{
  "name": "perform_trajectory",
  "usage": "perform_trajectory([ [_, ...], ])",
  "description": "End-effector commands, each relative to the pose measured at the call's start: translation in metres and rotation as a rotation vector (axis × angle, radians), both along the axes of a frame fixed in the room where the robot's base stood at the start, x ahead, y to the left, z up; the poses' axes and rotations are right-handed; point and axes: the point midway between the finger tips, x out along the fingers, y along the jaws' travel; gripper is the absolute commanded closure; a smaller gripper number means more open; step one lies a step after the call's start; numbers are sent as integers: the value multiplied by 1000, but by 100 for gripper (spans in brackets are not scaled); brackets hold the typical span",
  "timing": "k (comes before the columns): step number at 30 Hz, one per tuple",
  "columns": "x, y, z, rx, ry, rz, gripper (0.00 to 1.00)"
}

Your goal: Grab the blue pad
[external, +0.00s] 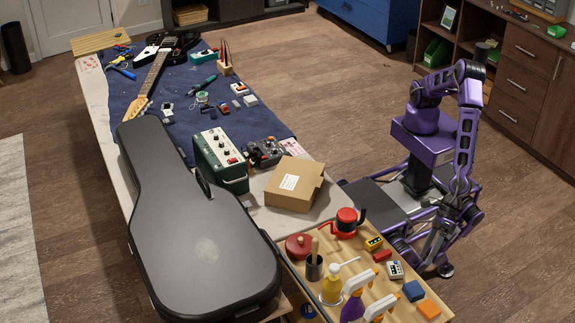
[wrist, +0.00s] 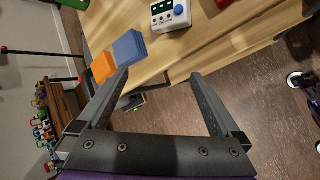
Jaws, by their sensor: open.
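The blue pad (external: 413,291) is a small block lying on the wooden board near its right edge, close to an orange pad (external: 428,309). In the wrist view the blue pad (wrist: 129,48) is at the upper left, beyond the tip of the left finger, touching or almost touching the orange pad (wrist: 103,68). My gripper (wrist: 160,76) is open and empty, its fingers wide apart, with the board's edge and the floor between and below them. In the external view my arm hangs to the right of the board.
A large guitar case (external: 190,225) lies to the left. Floor is open right of the board.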

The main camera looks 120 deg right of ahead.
Motion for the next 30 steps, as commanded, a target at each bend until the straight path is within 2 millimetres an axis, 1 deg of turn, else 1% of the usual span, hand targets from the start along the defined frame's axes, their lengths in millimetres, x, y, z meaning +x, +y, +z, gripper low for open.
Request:
perform_trajectory([
  [1,7,-14,-9,108,87,-73,0],
  [3,9,-25,-15,271,209,-170,0],
  [5,11,-35,-17,412,313,-258,0],
  [7,13,-46,-14,577,434,-361,0],
  [12,18,-70,9,937,686,-574,0],
  [15,20,-80,25,1088,790,-653,0],
  [18,21,-87,35,1178,854,-696,0],
  [20,22,-88,38,1206,873,-708,0],
  [23,25,-82,35,1219,885,-713,0],
  [30,41,-41,10,1215,884,-709,0],
])
